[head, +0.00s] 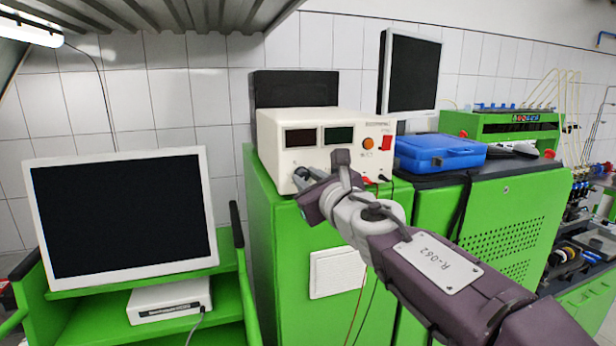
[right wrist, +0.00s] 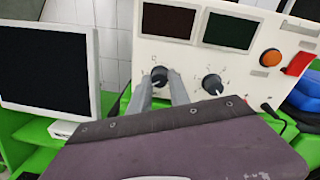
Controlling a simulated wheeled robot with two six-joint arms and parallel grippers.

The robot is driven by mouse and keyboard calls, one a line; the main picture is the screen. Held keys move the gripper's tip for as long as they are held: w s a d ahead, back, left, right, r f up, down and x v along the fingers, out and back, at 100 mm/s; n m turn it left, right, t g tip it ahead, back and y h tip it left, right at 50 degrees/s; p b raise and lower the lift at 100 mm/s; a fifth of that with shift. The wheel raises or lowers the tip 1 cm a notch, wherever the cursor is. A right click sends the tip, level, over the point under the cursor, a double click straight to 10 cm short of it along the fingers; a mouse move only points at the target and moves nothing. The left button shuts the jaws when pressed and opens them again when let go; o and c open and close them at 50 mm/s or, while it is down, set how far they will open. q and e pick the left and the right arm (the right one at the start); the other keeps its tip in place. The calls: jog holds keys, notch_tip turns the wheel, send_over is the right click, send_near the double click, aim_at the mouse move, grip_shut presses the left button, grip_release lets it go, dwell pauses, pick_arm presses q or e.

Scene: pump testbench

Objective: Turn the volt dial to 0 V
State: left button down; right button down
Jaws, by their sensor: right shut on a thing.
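The white power supply (head: 312,118) sits on a green cabinet, with two dark displays on its front. In the right wrist view its front panel (right wrist: 190,57) shows two black dials. My right gripper (right wrist: 160,83) has its two grey fingers on either side of the left dial (right wrist: 159,73) and is shut on it. The other dial (right wrist: 212,84) stands free to the right. I cannot read which of them is the volt dial, and the displays show no readable digits. In the head view my right gripper (head: 305,178) hides the dials. My left gripper is not in view.
An orange button (head: 368,143) and a red switch (head: 386,143) are on the supply's right side. Leads hang from its lower right. A blue case (head: 440,152) lies to the right. A monitor (head: 122,215) stands to the left, above a white box (head: 168,299).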

jog(key=shift+r+n, duration=0.15)
jog(key=shift+n, duration=0.35)
dwell(0.3)
jog(key=c, duration=1.2)
grip_release()
jog(key=shift+w, duration=0.1)
